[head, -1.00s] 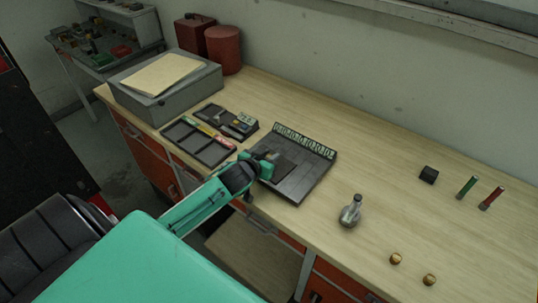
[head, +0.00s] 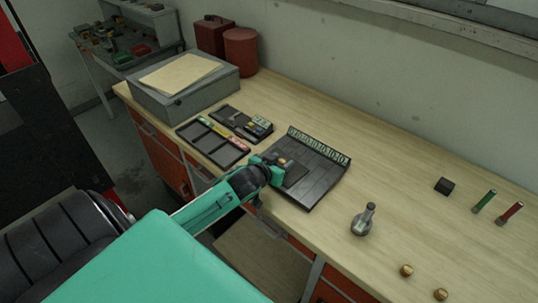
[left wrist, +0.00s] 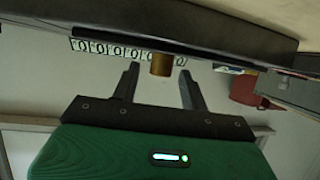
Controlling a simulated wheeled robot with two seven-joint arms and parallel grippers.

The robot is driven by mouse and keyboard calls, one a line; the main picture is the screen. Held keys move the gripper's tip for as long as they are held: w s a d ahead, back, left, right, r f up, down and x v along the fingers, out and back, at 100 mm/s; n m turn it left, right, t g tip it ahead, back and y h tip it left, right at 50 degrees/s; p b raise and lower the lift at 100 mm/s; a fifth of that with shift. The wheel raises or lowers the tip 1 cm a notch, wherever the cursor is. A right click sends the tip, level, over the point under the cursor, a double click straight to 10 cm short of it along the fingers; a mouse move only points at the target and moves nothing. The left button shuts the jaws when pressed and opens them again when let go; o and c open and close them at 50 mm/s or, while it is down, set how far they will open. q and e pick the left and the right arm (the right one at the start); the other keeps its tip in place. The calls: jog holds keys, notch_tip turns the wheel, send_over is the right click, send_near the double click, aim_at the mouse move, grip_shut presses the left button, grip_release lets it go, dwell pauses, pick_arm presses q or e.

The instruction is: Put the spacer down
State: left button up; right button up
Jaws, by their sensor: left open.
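A small brass cylinder, which looks like the spacer (left wrist: 160,64), stands against the dark surface of the tray (head: 318,178), which has a strip of printed marks along its back edge. My left gripper (left wrist: 160,72) is open, with its two fingers on either side of the brass cylinder and a visible gap at each side. In the head view my left gripper (head: 279,170) is low over the left part of the tray and partly hides the spot. A bit of brass shows by its fingers. My right gripper is not in view.
Right of the tray stand a grey metal part (head: 363,222), two brass pieces (head: 407,270), a black block (head: 444,186), and a green (head: 484,201) and a red cylinder (head: 509,214). A compartment tray (head: 213,145) lies to the left. The bench between is clear.

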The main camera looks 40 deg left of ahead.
pick_arm(q)
jog(key=b+v, duration=0.2)
jog(key=v, duration=0.8)
jog(key=shift+s, duration=0.25)
jog(key=s+d+f+m+g, duration=0.1)
jog(key=s+d+f+g, duration=0.25)
jog(key=s, duration=0.35)
jog(key=s+d+f+m+g+h, duration=0.1)
jog(key=s+d+f+g, duration=0.2)
jog(key=s+d+f, duration=0.3)
jog(key=s+d+f+m+g, duration=0.1)
jog(key=s+d+f+g, duration=0.25)
jog(key=s, duration=0.45)
notch_tip(320, 180, down, 31)
jog(key=g, duration=0.1)
jog(key=s+a+f, duration=0.1)
jog(key=s+f, duration=0.8)
jog(key=s+a+f+g, duration=0.1)
jog(key=s+a+f, duration=0.1)
jog(key=s+f, duration=0.7)
jog(key=shift+s+a+f, duration=0.3)
jog(key=shift+s, duration=0.4)
